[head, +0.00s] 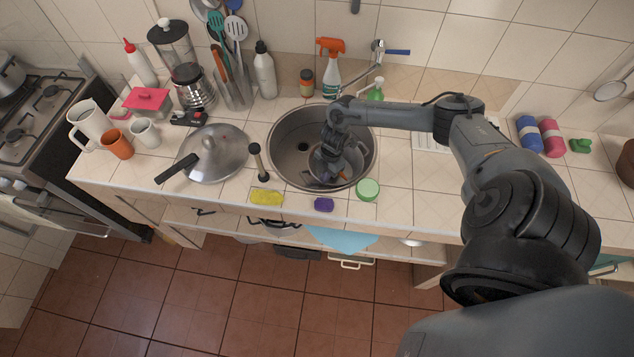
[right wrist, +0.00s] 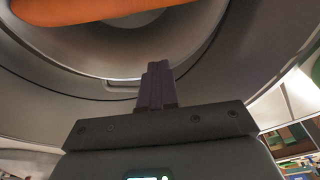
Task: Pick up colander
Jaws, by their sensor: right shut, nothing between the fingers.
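A round grey metal vessel (head: 350,172), which looks like the colander, sits in the round sink (head: 290,165). My right arm reaches into the sink from the right and covers much of the vessel. My right gripper (head: 326,178) is low in the sink at the vessel; whether it touches the vessel is hidden. In the right wrist view my gripper (right wrist: 156,85) has its fingers together with nothing between them. A smooth curved grey metal wall (right wrist: 220,65) lies just beyond the fingertips. My left gripper is not in view.
An orange object (right wrist: 90,10) shows beyond the fingers in the right wrist view. A pan with a lid (head: 215,155) stands left of the sink. A yellow sponge (head: 266,198), purple sponge (head: 324,205) and green round item (head: 367,190) lie along the front edge. Faucet (head: 375,60) and bottles stand behind.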

